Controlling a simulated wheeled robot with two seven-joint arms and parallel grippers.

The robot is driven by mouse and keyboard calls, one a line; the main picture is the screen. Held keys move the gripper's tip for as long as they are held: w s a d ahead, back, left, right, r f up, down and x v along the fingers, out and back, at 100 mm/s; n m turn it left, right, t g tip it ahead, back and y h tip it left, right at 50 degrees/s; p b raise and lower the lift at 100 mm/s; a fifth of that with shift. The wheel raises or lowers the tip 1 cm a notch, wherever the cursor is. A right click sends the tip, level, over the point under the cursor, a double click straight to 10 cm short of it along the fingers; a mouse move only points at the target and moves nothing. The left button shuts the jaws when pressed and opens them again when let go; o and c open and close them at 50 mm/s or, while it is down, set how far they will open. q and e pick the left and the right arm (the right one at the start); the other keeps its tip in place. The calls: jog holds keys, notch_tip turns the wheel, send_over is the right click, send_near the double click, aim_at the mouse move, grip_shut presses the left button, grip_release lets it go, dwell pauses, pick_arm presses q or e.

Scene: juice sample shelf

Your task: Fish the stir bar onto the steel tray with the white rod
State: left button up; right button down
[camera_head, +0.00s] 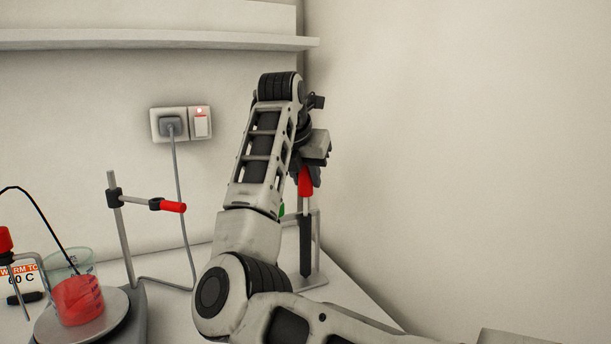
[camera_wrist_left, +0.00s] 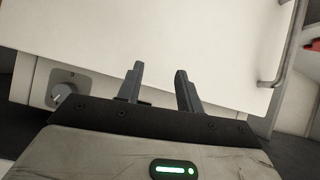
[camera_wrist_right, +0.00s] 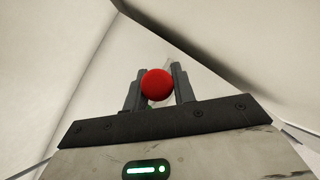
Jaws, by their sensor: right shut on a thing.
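My right gripper (camera_head: 310,165) is partly hidden behind my right arm in the head view. It is shut on a rod with a red grip (camera_head: 305,182) and a dark shaft (camera_head: 305,245) that stands upright at a metal stand (camera_head: 319,235). The rod's round red end (camera_wrist_right: 157,84) sits between the two fingers in the right wrist view. A beaker of red liquid (camera_head: 78,299) stands on the hotplate (camera_head: 115,318). My left gripper (camera_wrist_left: 160,72) is open and empty. I cannot make out a stir bar, a white rod or the steel tray.
A clamp post (camera_head: 122,230) with a red-ended arm (camera_head: 172,206) rises behind the hotplate. A black cable (camera_head: 45,220) arches into the beaker. A wall socket (camera_head: 170,124) and shelf (camera_head: 150,40) are behind.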

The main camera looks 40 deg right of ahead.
jog(key=shift+r+p, duration=0.35)
jog(key=shift+r, duration=0.25)
dwell(0.6)
